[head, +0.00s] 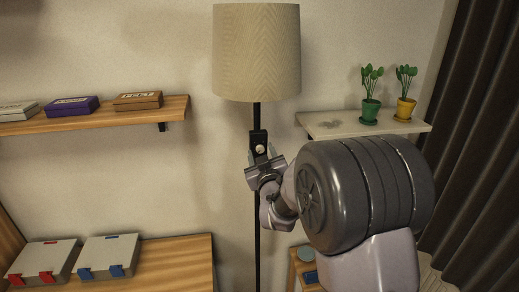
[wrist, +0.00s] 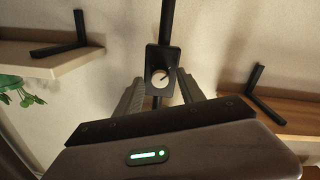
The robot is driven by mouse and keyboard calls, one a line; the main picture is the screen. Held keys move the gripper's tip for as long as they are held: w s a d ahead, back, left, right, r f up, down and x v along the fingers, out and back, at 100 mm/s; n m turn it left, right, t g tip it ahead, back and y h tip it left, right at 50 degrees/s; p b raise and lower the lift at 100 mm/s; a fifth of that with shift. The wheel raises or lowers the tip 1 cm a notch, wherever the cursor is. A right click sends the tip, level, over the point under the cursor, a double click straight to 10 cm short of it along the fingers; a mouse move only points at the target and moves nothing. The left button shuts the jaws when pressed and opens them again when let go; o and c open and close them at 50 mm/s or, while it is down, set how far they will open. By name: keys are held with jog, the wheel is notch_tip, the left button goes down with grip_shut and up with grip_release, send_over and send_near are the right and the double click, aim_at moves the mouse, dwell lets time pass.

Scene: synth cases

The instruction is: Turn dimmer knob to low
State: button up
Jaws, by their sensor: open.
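The dimmer knob (head: 260,149) is a small pale round knob on a black box (head: 258,137) fixed to the pole of a floor lamp. In the wrist view, the knob (wrist: 160,78) has a dark pointer line slanting to the upper right of that picture. My gripper (head: 262,166) is in front of the box, close to the knob. In the wrist view, the open fingers of my gripper (wrist: 161,82) lie on either side of the knob, with a gap showing; contact cannot be told. The lamp has a beige shade (head: 256,52).
A shelf (head: 175,110) with flat boxes is at left. A pale shelf (head: 320,127) with two potted plants (head: 370,106) is at right. Below left, a wooden surface (head: 180,262) holds two cases (head: 108,256). A dark curtain (head: 480,130) hangs at far right.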

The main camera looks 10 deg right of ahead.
jog(key=shift+w, duration=0.35)
jog(key=shift+s, duration=0.1)
grip_shut()
jog(key=shift+f+b, duration=0.15)
jog(key=shift+b, duration=0.45)
